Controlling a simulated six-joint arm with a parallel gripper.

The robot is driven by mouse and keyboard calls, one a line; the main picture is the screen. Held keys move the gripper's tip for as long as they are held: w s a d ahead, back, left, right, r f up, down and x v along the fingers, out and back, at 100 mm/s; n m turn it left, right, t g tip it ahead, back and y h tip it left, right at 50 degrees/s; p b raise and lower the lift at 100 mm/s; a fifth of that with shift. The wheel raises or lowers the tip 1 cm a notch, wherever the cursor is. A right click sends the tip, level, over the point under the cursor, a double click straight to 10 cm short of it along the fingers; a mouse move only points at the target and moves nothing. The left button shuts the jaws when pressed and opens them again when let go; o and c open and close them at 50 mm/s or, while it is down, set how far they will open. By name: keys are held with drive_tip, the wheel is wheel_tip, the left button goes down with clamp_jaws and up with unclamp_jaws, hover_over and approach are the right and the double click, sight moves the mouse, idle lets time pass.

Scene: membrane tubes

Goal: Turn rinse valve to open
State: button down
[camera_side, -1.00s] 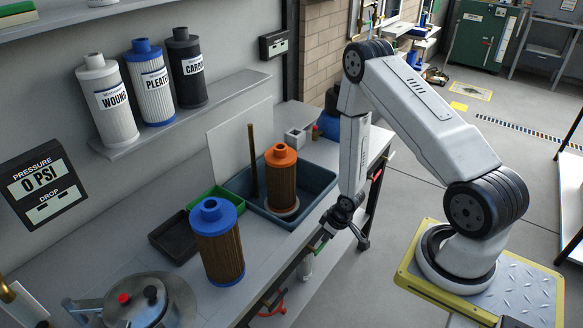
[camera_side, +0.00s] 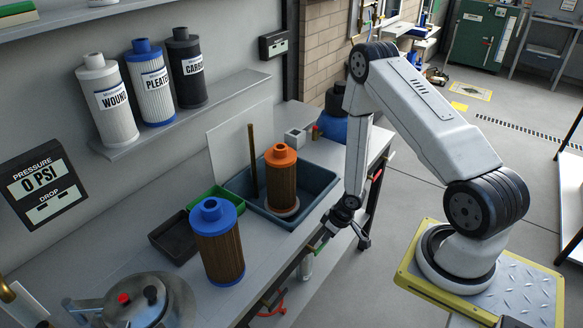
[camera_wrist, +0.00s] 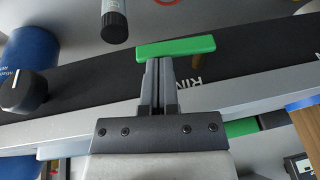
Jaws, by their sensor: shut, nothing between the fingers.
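The rinse valve shows as a green handle (camera_wrist: 176,47) on a dark panel strip in the wrist view. Part of a label reading "RIN" lies beside it, upside down. The handle lies nearly crosswise in that view, slightly tilted. My gripper (camera_wrist: 158,64) is shut and empty, its fingertips right at the handle's near edge; I cannot tell whether they touch. In the side view the small green handle (camera_side: 320,246) is at the bench front, and my gripper (camera_side: 329,233) is close beside it, partly hidden by the wrist.
A black knob (camera_wrist: 24,92) sits left on the strip. A grey cylinder (camera_wrist: 115,22) is near the handle. On the bench stand a blue-capped filter (camera_side: 218,245), an orange-capped filter (camera_side: 281,185) in a blue-grey basin (camera_side: 318,187), and a metal housing (camera_side: 150,305).

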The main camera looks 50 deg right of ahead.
drive_tip(key=shift+d+f+m+y, duration=0.2)
drive_tip(key=shift+f+y, duration=0.25)
drive_tip(key=shift+y, duration=0.45)
drive_tip(key=shift+d+f+m+y, duration=0.1)
drive_tip(key=shift+d+f+y, duration=0.25)
drive_tip(key=shift+y, duration=0.55)
drive_tip(key=shift+a+f+m+t+y, duration=0.2)
drive_tip(key=shift+a+f+m+y, duration=0.1)
drive_tip(key=shift+f+y, duration=0.9)
drive_tip(key=shift+a+f+m+t+y, duration=0.3)
drive_tip(key=shift+f+y, duration=0.35)
drive_tip(key=shift+y, duration=0.95)
drive_tip(key=shift+a+f+m+t+y, duration=0.1)
drive_tip(key=shift+a+f+y, duration=0.25)
drive_tip(key=shift+f+y, duration=0.85)
drive_tip(key=shift+a+r, duration=0.15)
drive_tip(key=v, duration=0.8)
drive_tip(key=shift+a, duration=0.1)
